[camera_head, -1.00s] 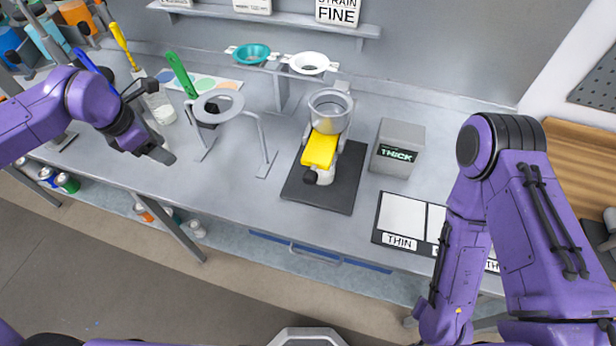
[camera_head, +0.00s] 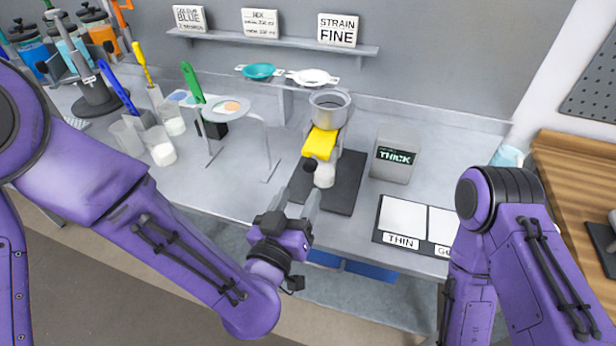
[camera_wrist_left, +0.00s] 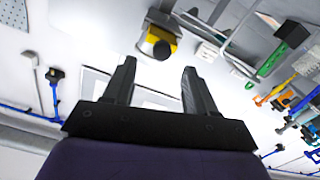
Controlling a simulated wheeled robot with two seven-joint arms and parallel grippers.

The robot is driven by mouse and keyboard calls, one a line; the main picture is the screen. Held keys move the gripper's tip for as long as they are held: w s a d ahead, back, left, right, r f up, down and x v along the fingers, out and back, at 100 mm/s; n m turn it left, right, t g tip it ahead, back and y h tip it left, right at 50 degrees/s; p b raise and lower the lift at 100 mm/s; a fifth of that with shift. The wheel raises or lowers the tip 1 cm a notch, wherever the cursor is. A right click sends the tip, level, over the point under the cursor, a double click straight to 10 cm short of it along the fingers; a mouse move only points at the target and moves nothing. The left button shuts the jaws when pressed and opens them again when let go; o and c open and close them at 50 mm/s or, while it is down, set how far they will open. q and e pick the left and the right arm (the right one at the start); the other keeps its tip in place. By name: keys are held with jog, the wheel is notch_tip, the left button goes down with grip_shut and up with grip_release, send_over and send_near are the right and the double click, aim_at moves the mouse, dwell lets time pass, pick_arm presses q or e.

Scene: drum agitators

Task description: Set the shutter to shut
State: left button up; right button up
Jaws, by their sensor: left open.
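A device with a yellow body (camera_head: 320,143) and a grey metal cup (camera_head: 329,108) on top stands on a dark mat (camera_head: 346,183). A pale rounded part (camera_head: 324,175) shows at its front low end. I cannot tell which part is the shutter or how it is set. My left gripper (camera_head: 297,199) is open and empty, in front of the device at the bench's front edge, apart from it. In the left wrist view the yellow body (camera_wrist_left: 158,31) with a dark round end lies beyond the open fingers (camera_wrist_left: 158,66). My right gripper is out of view.
A grey box marked THICK (camera_head: 396,155) stands right of the device. A card marked THIN (camera_head: 402,220) lies at the front right. A ring stand (camera_head: 217,108), jars and coloured tools stand to the left. A sign shelf (camera_head: 273,41) is behind.

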aim_at(308, 170)
pick_arm(q)
jog(key=w, duration=0.2)
jog(key=w+p, duration=0.1)
jog(key=shift+w+d+r, duration=0.1)
jog(key=shift+d+r, duration=0.05)
jog(key=shift+r, duration=0.15)
jog(key=x, duration=0.2)
jog(key=p+x, duration=0.1)
jog(key=x, duration=0.2)
jog(key=shift+w+d+f+p, duration=0.25)
jog(key=shift+p, duration=0.15)
jog(key=shift+a, duration=0.1)
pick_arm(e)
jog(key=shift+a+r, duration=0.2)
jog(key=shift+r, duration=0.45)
